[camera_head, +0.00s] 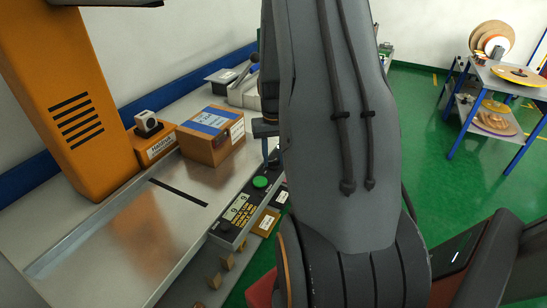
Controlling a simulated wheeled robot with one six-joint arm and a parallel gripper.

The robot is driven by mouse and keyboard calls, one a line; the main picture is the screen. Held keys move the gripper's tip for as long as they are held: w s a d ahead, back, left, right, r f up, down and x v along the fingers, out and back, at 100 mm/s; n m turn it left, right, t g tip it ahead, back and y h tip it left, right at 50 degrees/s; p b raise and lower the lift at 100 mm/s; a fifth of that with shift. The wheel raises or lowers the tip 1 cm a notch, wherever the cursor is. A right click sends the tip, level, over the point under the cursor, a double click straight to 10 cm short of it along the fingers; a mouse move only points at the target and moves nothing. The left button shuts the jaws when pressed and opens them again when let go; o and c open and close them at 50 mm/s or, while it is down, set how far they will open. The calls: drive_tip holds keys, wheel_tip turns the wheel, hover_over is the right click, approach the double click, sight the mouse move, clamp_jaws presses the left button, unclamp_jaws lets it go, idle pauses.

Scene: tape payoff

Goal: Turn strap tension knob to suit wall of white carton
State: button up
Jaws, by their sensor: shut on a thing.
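My gripper (271,150) shows only in part, past the left edge of my own forearm. It points down at the far end of the control panel (241,207), beside the green button (260,182). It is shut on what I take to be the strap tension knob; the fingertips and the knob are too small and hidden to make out. A carton (206,147) stands on the metal table behind the panel, left of my gripper. It looks brown rather than white, with a blue and white label on top. I cannot see a strap around it.
An orange machine column (72,100) rises at the left. A small orange box with a grey knob-like part (148,121) stands beside the carton. The metal table (130,235) is clear in front. A blue-legged rack (513,75) with discs stands at the far right; green floor lies between.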

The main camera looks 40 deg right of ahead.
sight(274, 161)
drive_tip(key=shift+m, duration=1.5)
drive_tip(key=o, duration=1)
drive_tip(key=shift+o, duration=0.2)
drive_tip(key=shift+r, duration=0.15)
drive_tip(key=shift+r+b, duration=1)
drive_tip(key=shift+r, duration=2.8)
drive_tip(key=s+a+n, duration=0.3)
drive_tip(key=a, duration=0.6)
drive_tip(key=s+a+r+n+t, duration=0.1)
drive_tip(key=s+a+n, duration=0.2)
drive_tip(key=a, duration=0.7)
drive_tip(key=s+a+r+n, duration=0.1)
drive_tip(key=s+a+n, duration=0.1)
drive_tip(key=a, duration=0.7)
drive_tip(key=shift+s+a+n, duration=0.2)
drive_tip(key=shift+s+n, duration=0.2)
drive_tip(key=shift+s, duration=0.5)
